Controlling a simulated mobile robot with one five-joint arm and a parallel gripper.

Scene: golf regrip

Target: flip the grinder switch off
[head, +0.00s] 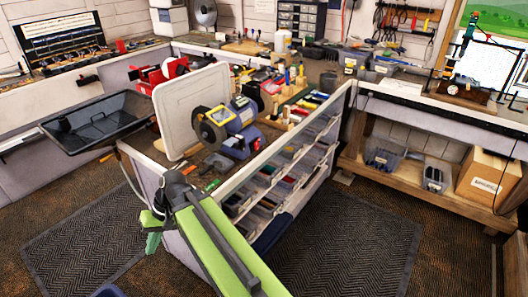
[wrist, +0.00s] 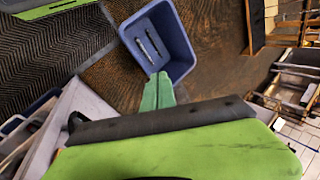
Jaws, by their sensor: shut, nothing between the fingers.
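The bench grinder (head: 228,125) is blue with dark wheels and stands on the middle workbench in the head view, beside an upright white panel. Its switch is too small to make out. My green arm reaches up from the bottom, and my gripper (head: 153,243) is at the bench's near end, in front of and below the grinder, apart from it. In the wrist view the green fingertips (wrist: 157,92) are together with nothing between them. The grinder is not in the wrist view.
A blue bin (wrist: 183,50) with two dark strips inside stands on the floor beyond my fingertips in the wrist view. A white panel (head: 183,112) stands left of the grinder. A black tray (head: 100,122) juts out at left. Dark mats (head: 345,250) cover the open floor.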

